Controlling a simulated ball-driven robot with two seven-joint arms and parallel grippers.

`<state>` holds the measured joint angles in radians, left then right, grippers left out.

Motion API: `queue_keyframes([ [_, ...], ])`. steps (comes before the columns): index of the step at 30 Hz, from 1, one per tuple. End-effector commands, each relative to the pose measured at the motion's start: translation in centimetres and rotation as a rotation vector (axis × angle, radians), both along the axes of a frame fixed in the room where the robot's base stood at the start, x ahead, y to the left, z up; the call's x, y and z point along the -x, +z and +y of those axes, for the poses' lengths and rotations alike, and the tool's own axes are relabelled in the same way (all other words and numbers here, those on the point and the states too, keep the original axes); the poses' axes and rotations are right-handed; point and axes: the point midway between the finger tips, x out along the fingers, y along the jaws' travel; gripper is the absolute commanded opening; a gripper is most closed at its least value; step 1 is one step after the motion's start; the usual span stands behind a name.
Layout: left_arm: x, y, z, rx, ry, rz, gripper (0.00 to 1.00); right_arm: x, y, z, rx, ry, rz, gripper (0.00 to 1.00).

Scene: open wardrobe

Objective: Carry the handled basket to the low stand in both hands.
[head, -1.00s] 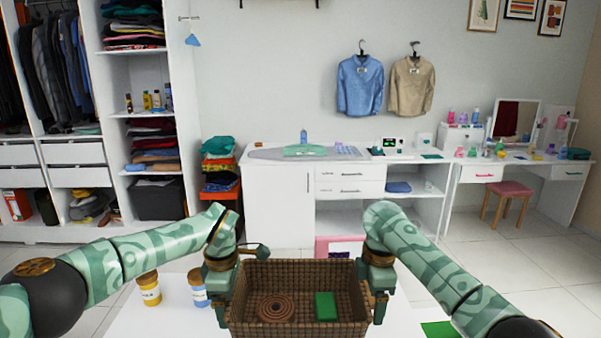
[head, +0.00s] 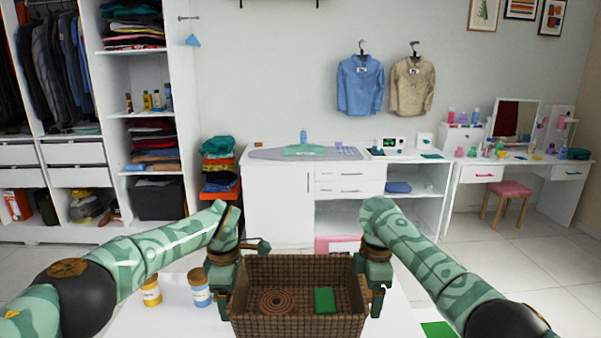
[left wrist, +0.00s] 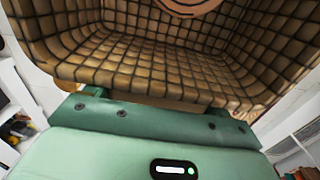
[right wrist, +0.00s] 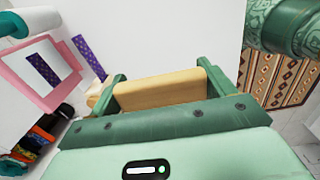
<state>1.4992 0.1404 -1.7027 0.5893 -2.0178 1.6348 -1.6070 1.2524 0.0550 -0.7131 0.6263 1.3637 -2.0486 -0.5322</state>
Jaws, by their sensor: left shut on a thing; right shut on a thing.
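The brown woven basket (head: 298,322) is in the lower middle of the head view, open side up. A round brown coil (head: 277,302) and a green block (head: 324,300) lie in it. My left gripper (head: 226,292) is at its left side, shut on it; the basket fills the left wrist view (left wrist: 165,65). My right gripper (head: 374,288) is at its right side. In the right wrist view its fingers are shut on a tan handle bar (right wrist: 160,90). I cannot tell how far the basket is above the white table. I cannot make out the low stand for certain.
A white table top (head: 175,322) is under and around the basket. A yellow jar (head: 151,293) and a blue-white jar (head: 199,290) stand left of the basket. A green patch (head: 438,329) shows at lower right. A white cabinet (head: 280,205) stands ahead; tiled floor is clear at right.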

Motion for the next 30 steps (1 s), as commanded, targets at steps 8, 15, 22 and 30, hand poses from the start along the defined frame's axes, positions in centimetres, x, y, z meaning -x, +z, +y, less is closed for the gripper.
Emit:
queue_keyframes([
  [8,1.8,0.3,-0.4,0.009,-0.005,-0.002,0.48,1.7,0.1,0.3,-0.007,0.012,-0.006,0.48],
  [15,4.0,0.2,-0.3,0.008,-0.005,-0.002,0.48,4.0,0.0,0.3,-0.007,0.010,-0.004,0.48],
  [22,6.7,0.2,-0.3,0.008,-0.003,-0.001,0.48,6.6,0.0,0.2,-0.005,0.008,-0.005,0.48],
  [30,10.1,0.1,-0.3,0.008,-0.004,0.000,0.48,9.9,0.0,0.1,-0.001,0.006,-0.007,0.48],
])
